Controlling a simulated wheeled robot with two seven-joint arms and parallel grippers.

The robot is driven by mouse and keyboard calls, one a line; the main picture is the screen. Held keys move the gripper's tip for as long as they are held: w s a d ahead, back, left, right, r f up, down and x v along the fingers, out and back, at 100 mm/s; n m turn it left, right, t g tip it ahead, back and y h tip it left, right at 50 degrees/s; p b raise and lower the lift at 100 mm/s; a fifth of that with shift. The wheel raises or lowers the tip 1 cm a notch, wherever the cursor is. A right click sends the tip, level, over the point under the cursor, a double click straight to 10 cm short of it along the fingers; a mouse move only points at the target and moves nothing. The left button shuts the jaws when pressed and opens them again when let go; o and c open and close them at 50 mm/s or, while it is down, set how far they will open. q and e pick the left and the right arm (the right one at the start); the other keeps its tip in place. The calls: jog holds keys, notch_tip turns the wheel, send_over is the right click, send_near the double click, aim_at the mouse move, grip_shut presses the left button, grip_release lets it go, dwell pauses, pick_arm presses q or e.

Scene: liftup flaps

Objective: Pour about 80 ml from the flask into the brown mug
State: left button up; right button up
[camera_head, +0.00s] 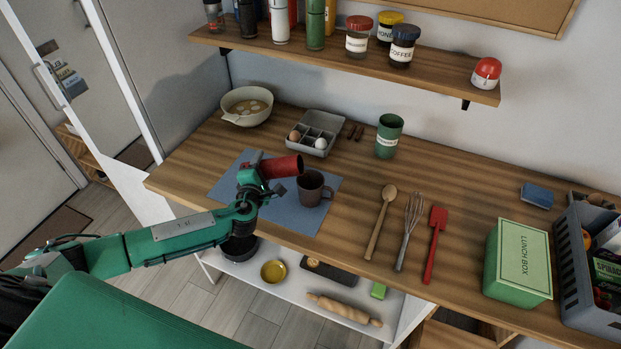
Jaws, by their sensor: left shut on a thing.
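The red flask (281,167) is shut in my left gripper (256,174). It lies tipped almost level, with its dark open end pointing right. That end is above the left side of the brown mug (312,189) in the picture. The mug stands upright on the blue mat (283,217), its handle to the right. No stream of liquid is visible, and I cannot see the level inside the mug. My right gripper is not in view.
A grey egg tray (319,123) and a green cup (388,137) stand behind the mat, and a bowl (247,107) is at the back left. A wooden spoon (381,222), whisk (410,232) and red spatula (435,243) lie to the right. A shelf (440,75) overhangs the back.

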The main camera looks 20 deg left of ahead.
aim_at(270, 175)
pick_arm(q)
jog(key=shift+d+r+p, duration=0.15)
jog(key=shift+r+p, duration=0.2)
jog(key=shift+p, duration=0.3)
jog(key=shift+r+m+p, duration=0.1)
jog(key=shift+m+p, duration=0.2)
jog(key=f+b, duration=0.2)
jog(key=b, duration=0.1)
jog(key=shift+a+b, duration=0.2)
jog(key=shift+b, duration=0.1)
jog(key=f+n+b, duration=0.3)
jog(key=shift+d+f+n+h, duration=0.3)
jog(key=shift+w+d+r+n+t+b, duration=0.15)
jog(key=shift+d+n+t+b, duration=0.25)
jog(key=shift+n, duration=0.4)
jog(key=shift+w+d+r+n, duration=0.1)
jog(key=shift+d+r+n, duration=0.1)
jog(key=shift+n, duration=0.35)
jog(key=shift+d+r+n, duration=0.15)
jog(key=shift+r+n, duration=0.05)
jog(key=shift+n, duration=0.35)
jog(key=shift+a+n+b, duration=0.15)
jog(key=shift+n+b, duration=0.25)
jog(key=shift+n, duration=0.1)
jog(key=shift+r, duration=0.1)
